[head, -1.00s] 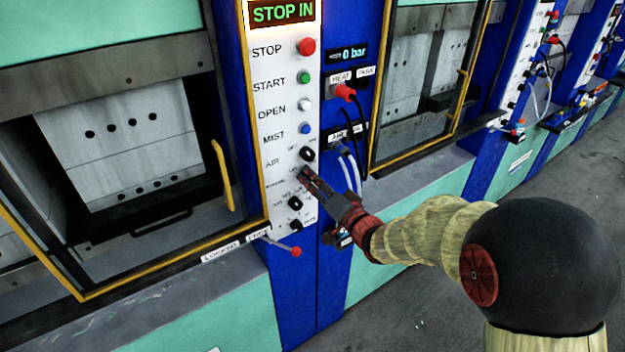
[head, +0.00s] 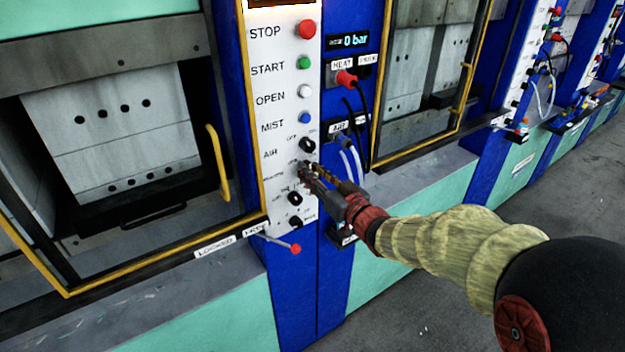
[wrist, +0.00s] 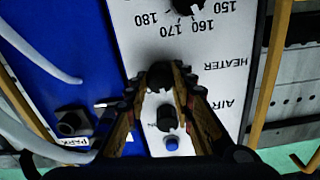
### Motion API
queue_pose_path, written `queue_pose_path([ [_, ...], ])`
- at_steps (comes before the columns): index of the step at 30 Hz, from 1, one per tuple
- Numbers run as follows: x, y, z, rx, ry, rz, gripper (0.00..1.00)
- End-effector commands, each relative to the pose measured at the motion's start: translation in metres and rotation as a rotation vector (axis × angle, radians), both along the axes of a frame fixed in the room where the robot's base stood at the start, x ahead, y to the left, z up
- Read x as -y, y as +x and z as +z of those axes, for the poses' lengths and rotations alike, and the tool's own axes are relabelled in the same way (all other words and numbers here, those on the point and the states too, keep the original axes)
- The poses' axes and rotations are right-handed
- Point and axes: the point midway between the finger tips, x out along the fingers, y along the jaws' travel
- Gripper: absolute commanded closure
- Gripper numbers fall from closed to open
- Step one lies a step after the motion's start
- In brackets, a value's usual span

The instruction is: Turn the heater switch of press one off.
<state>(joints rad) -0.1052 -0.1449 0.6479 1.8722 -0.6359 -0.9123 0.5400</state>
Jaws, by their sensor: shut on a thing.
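The press panel (head: 275,110) is a white upright strip with labelled buttons and black knobs. In the wrist view the panel appears upside down, with the HEATER label (wrist: 226,64) beside a dark round knob, the heater switch (wrist: 160,70). My gripper (wrist: 160,88) has a finger on either side of this knob and is shut on it. In the head view my gripper (head: 306,172) reaches the panel just below the AIR knob (head: 307,145). Its fingers hide most of the heater switch there, so I cannot tell which way it points.
In the wrist view the AIR knob (wrist: 167,118) and blue MIST button (wrist: 172,143) lie close to the fingers. The temperature dial (head: 295,198) is below my gripper in the head view. A red-tipped lever (head: 294,249) sticks out lower down. Hoses (head: 350,158) hang at right.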

Motion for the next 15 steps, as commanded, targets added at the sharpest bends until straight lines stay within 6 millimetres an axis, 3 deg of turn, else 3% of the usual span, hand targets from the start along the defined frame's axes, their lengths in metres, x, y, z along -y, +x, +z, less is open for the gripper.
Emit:
queue_pose_path([
  [15,-0.0002,-0.0001,-0.0021,0.186,-0.277,0.0,1.0],
])
